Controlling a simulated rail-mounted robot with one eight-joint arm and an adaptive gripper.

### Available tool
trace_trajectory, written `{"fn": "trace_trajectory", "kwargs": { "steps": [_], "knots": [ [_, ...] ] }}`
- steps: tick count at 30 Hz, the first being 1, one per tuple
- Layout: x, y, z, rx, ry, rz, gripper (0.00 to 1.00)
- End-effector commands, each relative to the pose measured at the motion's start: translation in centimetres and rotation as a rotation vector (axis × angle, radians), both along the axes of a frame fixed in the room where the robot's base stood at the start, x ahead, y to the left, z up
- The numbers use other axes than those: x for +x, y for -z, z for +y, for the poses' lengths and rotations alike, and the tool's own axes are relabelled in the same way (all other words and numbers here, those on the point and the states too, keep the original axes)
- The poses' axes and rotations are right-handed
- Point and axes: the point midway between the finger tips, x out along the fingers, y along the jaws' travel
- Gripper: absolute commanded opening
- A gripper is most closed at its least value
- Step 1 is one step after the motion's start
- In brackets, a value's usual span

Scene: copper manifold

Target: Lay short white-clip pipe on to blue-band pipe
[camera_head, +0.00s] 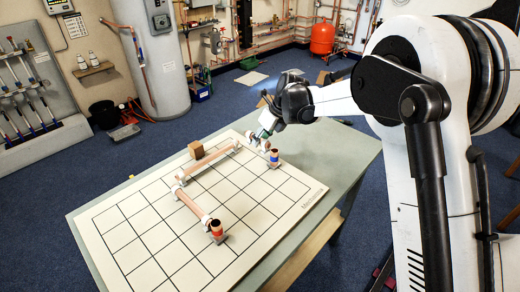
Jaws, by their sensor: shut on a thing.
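The blue-band pipe (274,157) stands as a short upright stub with a blue band, near the right back edge of the white gridded board. My gripper (264,131) is just above and behind it, jaws pointing down, shut on a small pale piece, apparently the short white-clip pipe (254,140). Most of that piece is hidden by the gripper and nearby fittings. It is close to the blue-banded stub; I cannot tell whether they touch. A long copper pipe (210,165) lies across the board towards this corner.
A second copper pipe (190,203) runs to a red-banded upright stub (216,229) at the board's middle front. A brown block (196,150) sits at the board's back edge. The gridded board (130,245) lies on a grey-green table (345,150); its left and front squares are clear.

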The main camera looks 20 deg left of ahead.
Motion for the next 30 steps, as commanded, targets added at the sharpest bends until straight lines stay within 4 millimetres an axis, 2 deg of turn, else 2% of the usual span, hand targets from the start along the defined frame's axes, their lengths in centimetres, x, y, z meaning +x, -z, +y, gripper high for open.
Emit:
{"fn": "trace_trajectory", "kwargs": {
  "steps": [3,8,18,29,30],
  "knots": [
    [1.0,0.6,0.2,0.0,0.0,0.0,0.0],
    [1.4,1.1,0.3,0.0,-0.001,0.0,0.0],
    [1.4,4.8,0.3,0.0,-0.001,0.0,0.0],
    [1.4,5.2,0.3,0.0,-0.001,0.0,0.0],
    [1.4,5.3,0.3,0.0,-0.001,0.0,0.13]
  ]
}}
